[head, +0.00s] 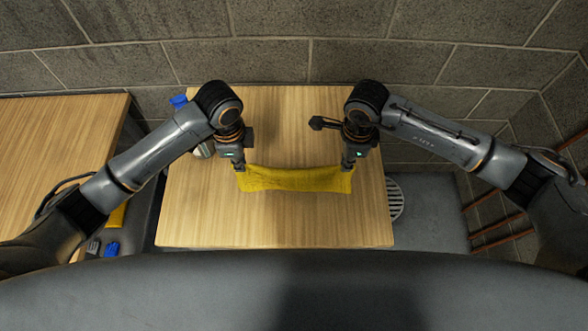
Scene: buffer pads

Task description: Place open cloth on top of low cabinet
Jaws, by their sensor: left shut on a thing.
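A yellow cloth (295,180) is stretched out between my two grippers over the low cabinet (290,226), which has a light wooden top. Its upper edge sags slightly in the middle. My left gripper (238,167) is shut on the cloth's upper left corner. My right gripper (348,166) is shut on its upper right corner. I cannot tell whether the cloth's lower edge touches the wooden top.
A blue object (178,101) and a grey metallic one (203,151) show partly behind my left arm. Another wooden surface (62,130) stands at the left. A round grate (395,199) lies right of the cabinet. A block wall (300,40) is behind. The cabinet top's front is clear.

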